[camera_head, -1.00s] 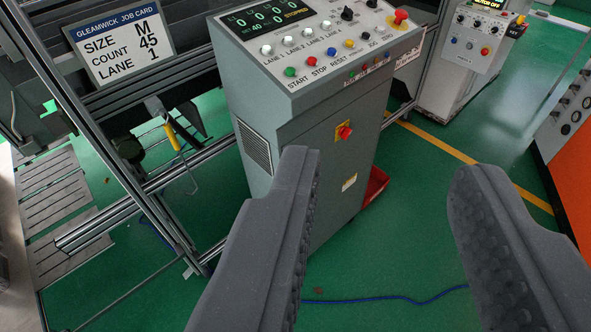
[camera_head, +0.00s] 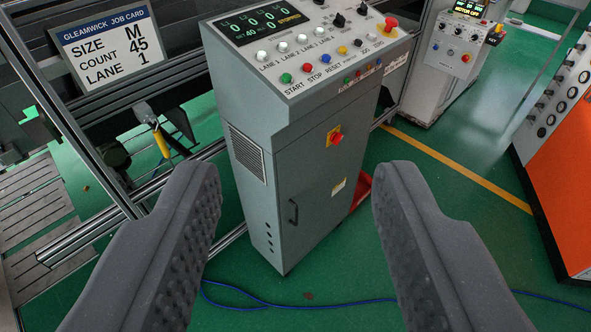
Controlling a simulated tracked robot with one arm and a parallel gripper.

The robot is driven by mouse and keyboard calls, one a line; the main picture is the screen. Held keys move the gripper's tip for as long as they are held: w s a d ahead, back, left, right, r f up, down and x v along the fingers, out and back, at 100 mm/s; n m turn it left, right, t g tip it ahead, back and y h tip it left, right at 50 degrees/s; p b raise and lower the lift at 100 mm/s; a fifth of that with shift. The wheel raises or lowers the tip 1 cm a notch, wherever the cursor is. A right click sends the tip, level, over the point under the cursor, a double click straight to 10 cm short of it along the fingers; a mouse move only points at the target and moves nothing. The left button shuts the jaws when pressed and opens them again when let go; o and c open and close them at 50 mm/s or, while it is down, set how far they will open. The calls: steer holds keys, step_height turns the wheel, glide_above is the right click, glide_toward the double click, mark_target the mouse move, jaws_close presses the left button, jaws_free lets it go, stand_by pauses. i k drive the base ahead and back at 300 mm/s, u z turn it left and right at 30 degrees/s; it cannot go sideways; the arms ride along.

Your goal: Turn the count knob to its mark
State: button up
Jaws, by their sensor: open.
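The grey control console (camera_head: 297,160) stands ahead. Two black knobs show at the back of its sloped top panel, one (camera_head: 338,20) nearer and one (camera_head: 362,8) at the top edge. Their labels and marks are too small to read, so I cannot tell which is the count knob. The console's display (camera_head: 262,22) shows zeros, a small set number that seems to be 40, and "STOPPED". The job card (camera_head: 104,44) at upper left reads size M, count 45, lane 1. My gripper (camera_head: 296,170) is open and empty, its fingers in front of the console's lower body, apart from the knobs.
The panel also holds white, coloured and red mushroom buttons (camera_head: 389,24). A red-and-yellow switch (camera_head: 335,137) sits on the console front. Metal frame rails (camera_head: 130,200) stand left. A second white console (camera_head: 448,50) and an orange cabinet (camera_head: 560,170) stand right. A blue cable (camera_head: 350,303) crosses the floor.

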mark_target(339, 21)
steer(key=i, duration=2.25)
